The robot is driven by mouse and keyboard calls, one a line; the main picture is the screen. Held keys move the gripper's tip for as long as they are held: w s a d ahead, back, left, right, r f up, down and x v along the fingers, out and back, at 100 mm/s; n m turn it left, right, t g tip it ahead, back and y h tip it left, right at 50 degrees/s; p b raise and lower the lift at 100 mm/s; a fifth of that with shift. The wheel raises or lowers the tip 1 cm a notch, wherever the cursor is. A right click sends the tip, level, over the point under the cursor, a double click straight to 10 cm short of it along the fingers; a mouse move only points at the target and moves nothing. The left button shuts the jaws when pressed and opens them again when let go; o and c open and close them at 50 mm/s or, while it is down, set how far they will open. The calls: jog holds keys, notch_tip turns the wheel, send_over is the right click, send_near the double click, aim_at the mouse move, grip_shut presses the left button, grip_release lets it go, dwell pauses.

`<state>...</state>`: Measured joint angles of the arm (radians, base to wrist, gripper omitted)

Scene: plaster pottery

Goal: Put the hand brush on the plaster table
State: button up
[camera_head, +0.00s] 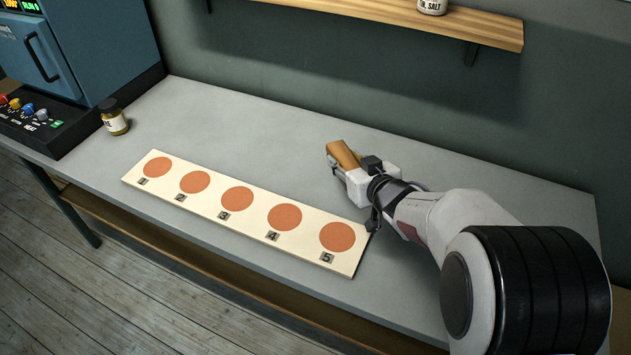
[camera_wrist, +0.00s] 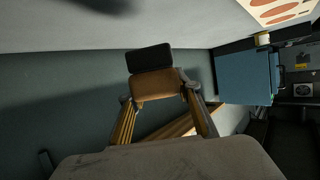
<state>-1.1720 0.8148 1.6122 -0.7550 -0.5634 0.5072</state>
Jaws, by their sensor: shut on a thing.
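My gripper (camera_head: 347,168) is shut on the hand brush (camera_head: 343,153), over the grey table (camera_head: 260,140) just behind the right part of the numbered board. In the wrist view the brush (camera_wrist: 155,86) is a brown wooden block with a dark end, held between the two fingers of my gripper (camera_wrist: 160,98). The tabletop (camera_wrist: 180,22) is along the top of that view, apart from the brush in the picture. I cannot tell whether the brush touches the table. The fingers and wrist partly hide the brush in the head view.
A cream board (camera_head: 210,200) with several numbered terracotta discs lies on the table. A small jar (camera_head: 114,117) stands at the left beside a blue kiln-like machine (camera_head: 80,50). A wooden shelf (camera_head: 430,28) is on the wall. The tabletop behind the board is clear.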

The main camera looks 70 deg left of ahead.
jog(key=shift+f, duration=0.1)
dwell(0.4)
jog(key=shift+f, duration=3.05)
jog(key=shift+f, duration=1.9)
jog(key=shift+f, duration=0.1)
jog(key=o, duration=1.2)
jog(key=shift+c, duration=0.2)
jog(key=shift+w+d+r, duration=0.1)
jog(key=shift+d+r, duration=0.2)
jog(key=shift+d, duration=0.05)
jog(key=shift+v, duration=5.65)
